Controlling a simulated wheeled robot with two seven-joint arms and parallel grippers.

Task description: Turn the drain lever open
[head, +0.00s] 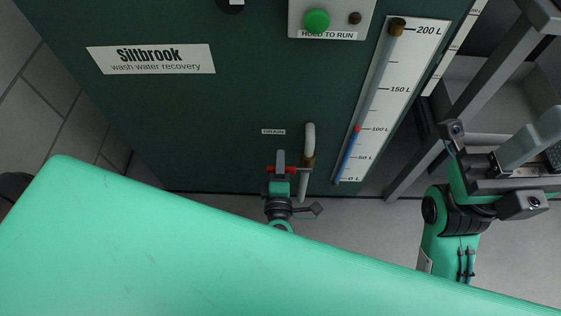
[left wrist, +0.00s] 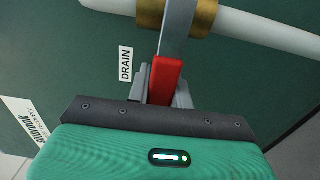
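The drain lever is a flat grey bar with a red grip (left wrist: 166,78), joined to a brass valve (left wrist: 190,15) on a pale pipe. In the head view the brass valve (head: 308,162) sits on the upright pipe (head: 310,138), below and right of the DRAIN label (head: 273,131). The lever lies crosswise to the pipe, pointing left. My left gripper (head: 280,168) has its fingers on both sides of the red grip, with no clear gap in the left wrist view (left wrist: 163,88). My right gripper (head: 510,165) is at the far right, away from the lever; its fingers are unclear.
The dark green cabinet carries a Siltbrook sign (head: 151,59), a green button (head: 317,19) on a grey box and a level gauge (head: 385,105) right of the pipe. A grey metal frame (head: 470,100) stands at the right. My green arm cover hides much of the foreground.

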